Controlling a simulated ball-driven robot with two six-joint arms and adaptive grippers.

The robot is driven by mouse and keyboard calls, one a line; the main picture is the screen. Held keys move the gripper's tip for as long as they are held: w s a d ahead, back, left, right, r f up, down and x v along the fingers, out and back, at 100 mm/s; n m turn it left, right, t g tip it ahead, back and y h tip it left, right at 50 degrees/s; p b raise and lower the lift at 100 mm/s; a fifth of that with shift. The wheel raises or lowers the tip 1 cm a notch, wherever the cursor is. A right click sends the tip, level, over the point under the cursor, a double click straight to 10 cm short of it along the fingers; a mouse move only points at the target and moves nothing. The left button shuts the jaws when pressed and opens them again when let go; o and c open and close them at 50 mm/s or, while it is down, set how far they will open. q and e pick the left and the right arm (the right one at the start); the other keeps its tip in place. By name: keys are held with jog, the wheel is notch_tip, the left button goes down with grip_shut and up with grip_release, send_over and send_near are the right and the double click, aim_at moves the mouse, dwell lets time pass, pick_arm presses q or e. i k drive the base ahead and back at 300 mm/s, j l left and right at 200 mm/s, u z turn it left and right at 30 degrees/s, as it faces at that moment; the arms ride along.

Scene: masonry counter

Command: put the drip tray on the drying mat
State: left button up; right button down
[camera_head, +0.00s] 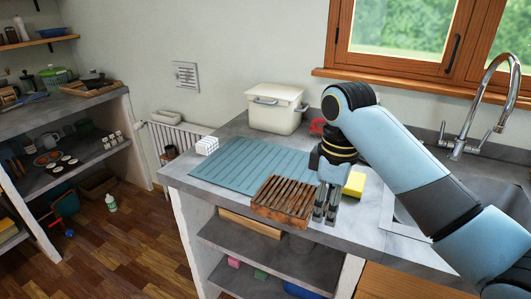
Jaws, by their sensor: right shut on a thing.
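The drip tray (284,198) is a brown slatted wooden rectangle at the front of the counter. It overlaps the front right part of the drying mat (235,163) in the picture; I cannot tell whether it touches the mat or is held just above it. The mat is a flat, blue-green ribbed sheet on the grey counter. My right gripper (326,205) points down at the tray's right edge and is shut on it. My left gripper is not in view.
A yellow sponge (354,184) lies just right of my right gripper. A cream bin (276,108) stands behind the mat, with a red object (317,126) beside it. The sink and tap (487,110) are at right.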

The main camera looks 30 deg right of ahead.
aim_at(268, 167)
jog(key=i+l, duration=0.7)
jog(key=l, duration=0.1)
